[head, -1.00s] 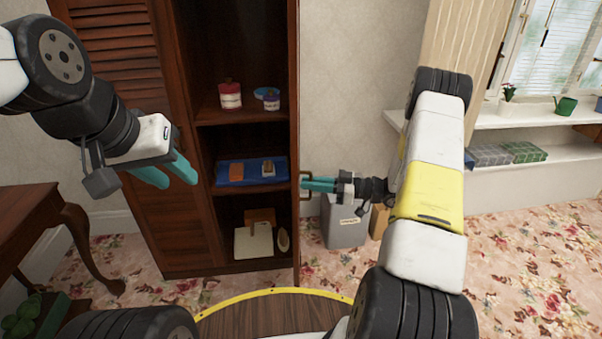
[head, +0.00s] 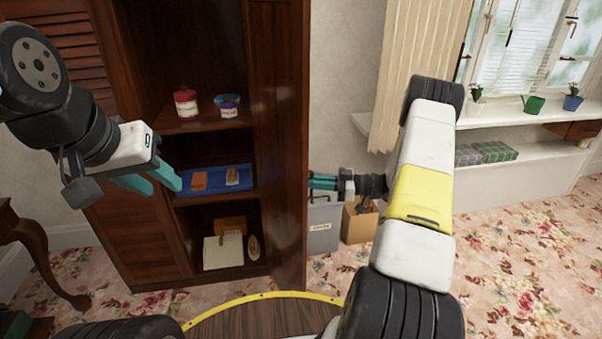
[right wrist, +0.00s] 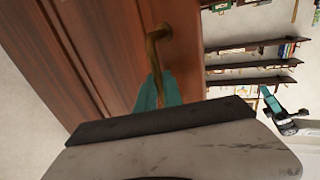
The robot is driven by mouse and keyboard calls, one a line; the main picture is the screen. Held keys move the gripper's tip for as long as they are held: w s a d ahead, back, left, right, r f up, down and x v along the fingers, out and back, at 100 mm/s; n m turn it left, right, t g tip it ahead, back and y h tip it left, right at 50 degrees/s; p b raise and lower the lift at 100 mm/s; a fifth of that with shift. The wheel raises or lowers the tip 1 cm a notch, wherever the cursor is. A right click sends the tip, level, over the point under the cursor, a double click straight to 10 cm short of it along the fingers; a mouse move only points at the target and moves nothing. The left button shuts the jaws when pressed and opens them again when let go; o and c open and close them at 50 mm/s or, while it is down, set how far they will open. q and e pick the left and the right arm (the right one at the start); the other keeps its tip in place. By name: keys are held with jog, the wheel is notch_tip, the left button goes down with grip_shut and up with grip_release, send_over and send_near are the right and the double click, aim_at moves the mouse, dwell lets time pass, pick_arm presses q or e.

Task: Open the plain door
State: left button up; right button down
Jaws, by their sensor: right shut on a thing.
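The plain door (head: 278,130) of the dark wood cabinet stands swung out on the right side, seen at a steep angle. The cabinet's open right half shows its shelves. In the right wrist view, the door (right wrist: 105,55) fills the upper left, with a curved brass handle (right wrist: 155,48). My right gripper (head: 322,182) is at the door's outer edge, its teal fingers shut on the handle; they also show in the right wrist view (right wrist: 157,90). In the head view the door hides the handle. My left gripper (head: 158,178) hangs open and empty before the louvred left door (head: 78,85).
Shelves hold a red jar (head: 186,103), a small tub (head: 227,106), a blue tray (head: 214,180) and a board (head: 222,252). A grey bin (head: 323,228) and a cardboard box (head: 359,222) stand right of the door. A wooden table (head: 30,235) is at the left.

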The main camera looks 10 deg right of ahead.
jog(key=c, duration=1.8)
grip_release()
jog(key=v, duration=0.7)
jog(key=shift+d, duration=0.35)
